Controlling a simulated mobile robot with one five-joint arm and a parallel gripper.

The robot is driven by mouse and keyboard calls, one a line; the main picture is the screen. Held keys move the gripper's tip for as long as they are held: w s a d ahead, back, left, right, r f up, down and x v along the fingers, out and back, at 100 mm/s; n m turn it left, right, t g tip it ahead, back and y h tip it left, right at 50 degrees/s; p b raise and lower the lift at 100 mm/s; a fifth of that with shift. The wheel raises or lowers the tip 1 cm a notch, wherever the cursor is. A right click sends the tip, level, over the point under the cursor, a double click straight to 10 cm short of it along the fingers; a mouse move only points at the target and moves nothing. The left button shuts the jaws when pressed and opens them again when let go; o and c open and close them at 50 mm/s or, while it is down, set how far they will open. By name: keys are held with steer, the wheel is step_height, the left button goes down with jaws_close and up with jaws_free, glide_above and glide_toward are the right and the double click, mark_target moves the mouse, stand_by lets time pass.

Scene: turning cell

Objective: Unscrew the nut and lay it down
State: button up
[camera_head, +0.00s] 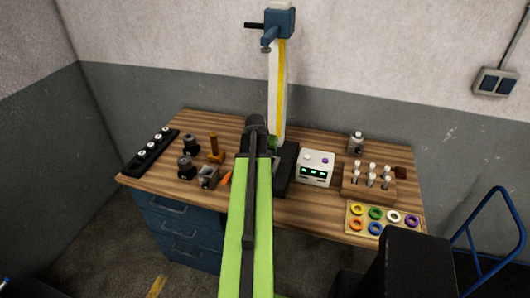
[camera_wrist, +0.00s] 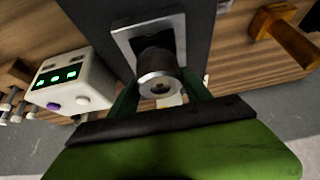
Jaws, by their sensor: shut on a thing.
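In the wrist view my gripper (camera_wrist: 160,90) has its two dark green fingers on either side of a dark round piece with a silver rim (camera_wrist: 158,76). The fingers are shut on this piece. It has a small opening in its end face and sits over a pale square plate (camera_wrist: 124,40) on a dark base. I cannot tell whether the piece is the nut itself or a holder with the nut on it. Its far side is hidden. In the head view my green arm covers the gripper and the piece.
A stand with a blue head (camera_head: 280,22) rises behind my arm. A white box with green displays (camera_head: 317,167) is to the right, near a peg rack (camera_head: 354,187) and ring tray (camera_head: 385,207). A brown upright tool (camera_head: 213,145) and grey block (camera_head: 208,177) are left.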

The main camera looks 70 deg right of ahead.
steer(key=shift+n+t, duration=0.6)
steer(key=shift+n, duration=0.6)
steer(key=shift+s, duration=0.1)
steer(key=n+t+y, duration=0.1)
steer(key=n+t, duration=0.1)
steer(key=n, duration=0.2)
steer(key=n+t+y, duration=0.1)
steer(key=n, duration=0.3)
steer(key=shift+d+y, duration=0.1)
steer(key=shift+y, duration=0.3)
steer(key=shift+a+n+t, duration=0.2)
steer(key=shift+n+t, duration=0.1)
steer(key=shift+n, duration=0.3)
steer(key=shift+f, duration=0.1)
